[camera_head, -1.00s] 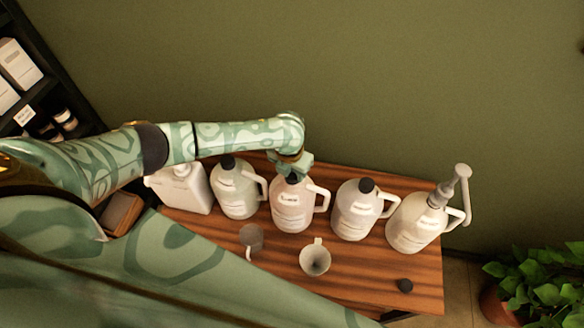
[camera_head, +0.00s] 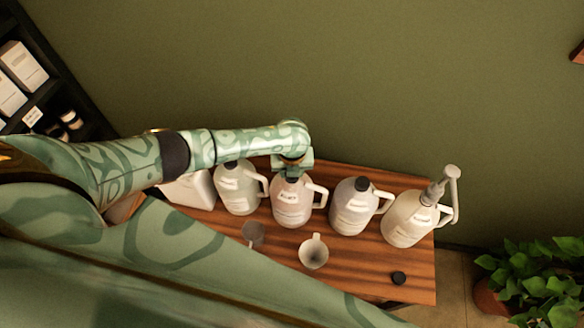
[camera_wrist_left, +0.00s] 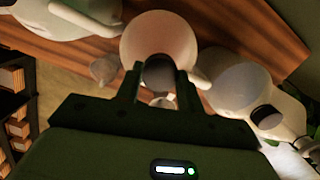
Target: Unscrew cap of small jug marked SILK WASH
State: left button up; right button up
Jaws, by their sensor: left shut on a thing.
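A pinkish-white jug (camera_head: 291,208) with a side handle stands upright in the middle of the row on the wooden table; its label is too small to read. My left gripper (camera_head: 292,175) comes down over this jug from above. In the left wrist view its two fingers (camera_wrist_left: 159,78) are shut on the dark round cap (camera_wrist_left: 158,71) at the mouth of the pink jug (camera_wrist_left: 158,36). The cap sits at the neck; I cannot tell how far it is turned. My right gripper is not in view.
Similar capped jugs stand close on the left (camera_head: 235,192) and right (camera_head: 354,210). A pump jug (camera_head: 405,222) is at the right end, a white canister (camera_head: 193,191) at the left. A funnel (camera_head: 314,254), a small grey cup (camera_head: 253,233) and a loose black cap (camera_head: 399,278) lie in front.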

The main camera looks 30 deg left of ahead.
pick_arm(q)
jog(key=shift+a+r+n+p, duration=0.1)
jog(key=shift+n+p, duration=0.5)
jog(key=shift+n, duration=1.1)
jog(key=shift+n+y, duration=0.3)
jog(key=shift+n, duration=0.6)
jog(key=o, duration=1.1)
